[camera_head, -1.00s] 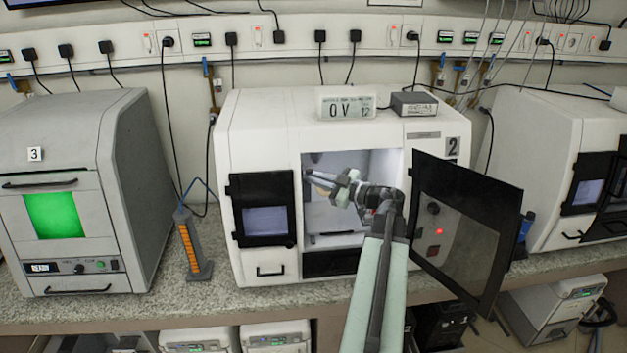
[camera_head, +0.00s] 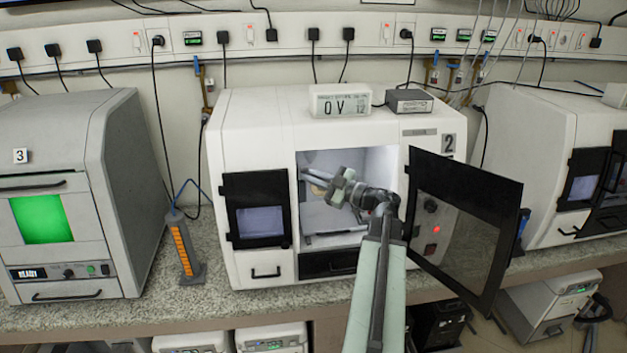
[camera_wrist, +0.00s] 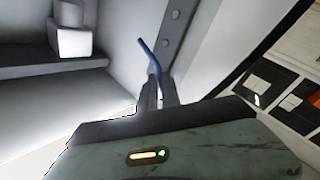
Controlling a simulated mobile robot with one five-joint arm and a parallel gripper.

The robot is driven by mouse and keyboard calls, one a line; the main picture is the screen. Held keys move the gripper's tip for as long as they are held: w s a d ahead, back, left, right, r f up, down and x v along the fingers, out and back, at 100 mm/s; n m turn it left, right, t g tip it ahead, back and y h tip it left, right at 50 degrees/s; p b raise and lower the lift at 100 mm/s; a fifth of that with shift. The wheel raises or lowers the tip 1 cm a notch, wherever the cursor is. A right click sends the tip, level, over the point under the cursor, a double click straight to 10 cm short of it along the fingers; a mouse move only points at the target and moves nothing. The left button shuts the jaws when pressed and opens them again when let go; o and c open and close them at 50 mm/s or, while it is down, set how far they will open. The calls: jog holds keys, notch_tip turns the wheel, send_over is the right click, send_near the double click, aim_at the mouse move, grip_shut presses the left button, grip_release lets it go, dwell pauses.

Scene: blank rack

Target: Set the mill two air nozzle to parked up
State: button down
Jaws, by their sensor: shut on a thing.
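Mill two (camera_head: 265,125) is the white machine in the middle of the bench, marked 2, with its dark door (camera_head: 465,225) swung open to the right. My arm reaches into its lit chamber from the front. My gripper (camera_head: 304,174) is inside, near the chamber's left wall. In the wrist view my gripper (camera_wrist: 160,88) is shut on the air nozzle (camera_wrist: 148,53), a thin bent blue tube. The nozzle's tip sticks out beyond the fingers and points up and left. Its lower part is hidden between the fingers. In the head view the nozzle is too small to make out.
A pale block (camera_wrist: 74,42) sits on a grey ledge in the chamber, left of the fingers. A bolted metal strip (camera_wrist: 172,40) runs close behind the nozzle. The open door stands right of my arm. Mill three (camera_head: 50,190) is at the left.

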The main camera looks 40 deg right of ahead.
jog(key=c, duration=1.5)
grip_release()
jog(key=shift+s, duration=0.1)
jog(key=shift+c, duration=0.2)
jog(key=v, duration=0.7)
jog(key=shift+s+b, duration=0.3)
jog(key=shift+b, duration=0.05)
